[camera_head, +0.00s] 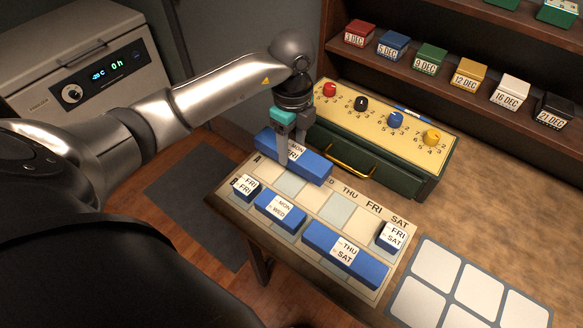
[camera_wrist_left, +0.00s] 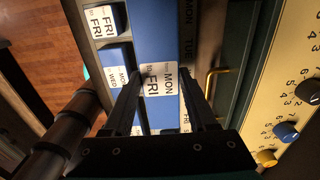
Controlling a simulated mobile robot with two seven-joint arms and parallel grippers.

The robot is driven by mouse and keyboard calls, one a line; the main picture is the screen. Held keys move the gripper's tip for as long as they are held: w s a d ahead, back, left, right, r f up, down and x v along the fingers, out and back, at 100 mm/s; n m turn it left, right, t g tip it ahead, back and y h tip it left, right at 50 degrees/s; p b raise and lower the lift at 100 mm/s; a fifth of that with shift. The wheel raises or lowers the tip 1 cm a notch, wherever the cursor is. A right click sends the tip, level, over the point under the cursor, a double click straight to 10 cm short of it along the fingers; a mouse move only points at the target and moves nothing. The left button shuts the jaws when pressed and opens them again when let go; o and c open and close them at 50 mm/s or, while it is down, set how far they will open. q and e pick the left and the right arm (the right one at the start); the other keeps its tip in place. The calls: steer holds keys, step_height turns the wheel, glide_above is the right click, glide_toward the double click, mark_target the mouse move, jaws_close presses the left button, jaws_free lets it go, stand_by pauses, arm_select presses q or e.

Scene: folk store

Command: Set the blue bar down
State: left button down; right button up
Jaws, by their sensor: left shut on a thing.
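A blue bar with a white MON–FRI label (camera_head: 313,168) is in the head view, above row A of the day board (camera_head: 361,217). My left gripper (camera_head: 291,152) is shut on this bar near its label. In the left wrist view, the bar (camera_wrist_left: 152,38) runs lengthwise between the two fingers (camera_wrist_left: 164,97). The bar covers part of the day headings and row A; I cannot tell whether it touches the board. My right gripper is not in view.
Row B holds a FRI block (camera_head: 246,188), a MON–WED bar (camera_head: 280,213) and a THU–SAT bar (camera_head: 330,252). A green knob box (camera_head: 432,162) stands behind. A white-squared mat (camera_head: 468,285) lies right, empty.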

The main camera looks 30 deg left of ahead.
mark_target(292, 149)
arm_select(q)
step_height(292, 149, down, 4)
steer(key=shift+r, duration=0.1)
step_height(292, 149, down, 4)
steer(key=shift+b, duration=0.45)
steer(key=shift+f, duration=0.25)
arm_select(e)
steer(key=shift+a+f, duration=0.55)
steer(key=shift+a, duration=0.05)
arm_select(q)
steer(key=shift+f, duration=0.15)
steer(key=shift+c, duration=1)
jaws_free()
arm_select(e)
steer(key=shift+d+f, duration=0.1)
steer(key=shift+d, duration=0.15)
